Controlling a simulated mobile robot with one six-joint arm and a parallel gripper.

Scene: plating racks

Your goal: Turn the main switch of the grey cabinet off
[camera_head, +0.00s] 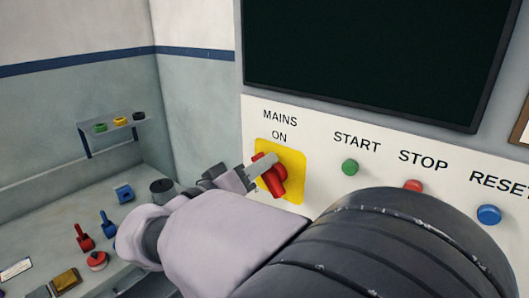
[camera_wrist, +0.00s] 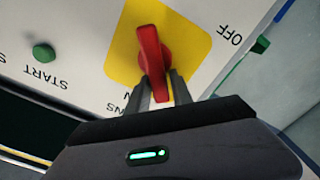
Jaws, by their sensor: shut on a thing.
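The main switch is a red handle (camera_head: 276,184) on a yellow plate (camera_head: 293,161) on the cabinet's white panel, under the words MAINS and ON. Its upper end leans up and left, towards ON. In the wrist view the red handle (camera_wrist: 150,48) crosses the yellow plate (camera_wrist: 190,42), and OFF is printed beyond the plate's right side. My gripper (camera_head: 263,167) reaches the handle from the left. In the wrist view my gripper (camera_wrist: 160,84) has one finger on each side of the handle's end, shut on it. OFF is hidden in the head view.
The green START button (camera_head: 350,167), red STOP button (camera_head: 413,186) and blue RESET button (camera_head: 489,215) sit to the right on the panel. A dark screen (camera_head: 380,55) is above. A bench (camera_head: 60,215) with small parts and a small shelf (camera_head: 110,128) are left.

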